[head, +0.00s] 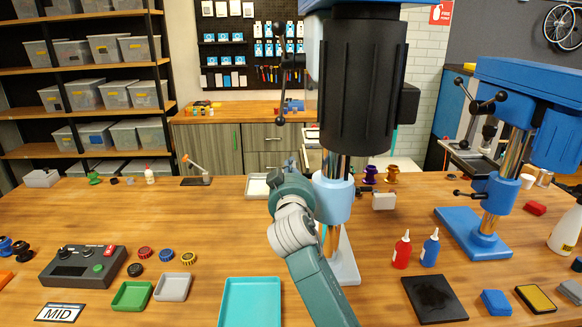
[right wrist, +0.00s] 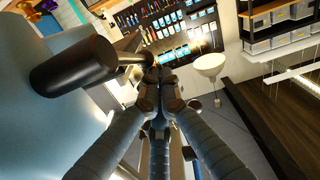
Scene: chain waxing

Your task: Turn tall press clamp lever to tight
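The tall press stands mid-table, with a dark ribbed head (head: 362,85), a light blue collar (head: 333,197) on its column and a pale base (head: 343,262). My right gripper (head: 287,172) is at the left side of this collar, seen from behind. In the right wrist view its fingers (right wrist: 160,88) are drawn together. A thick black handle (right wrist: 75,75), apparently the clamp lever, sticks out beside the fingertips, against a large light blue surface (right wrist: 35,125). I cannot tell whether the fingertips touch its thin end. My left gripper is not in view.
A shorter blue press (head: 485,230) stands at right. A teal tray (head: 250,302) and control box (head: 83,266) are at front left. The table's left middle is mostly clear.

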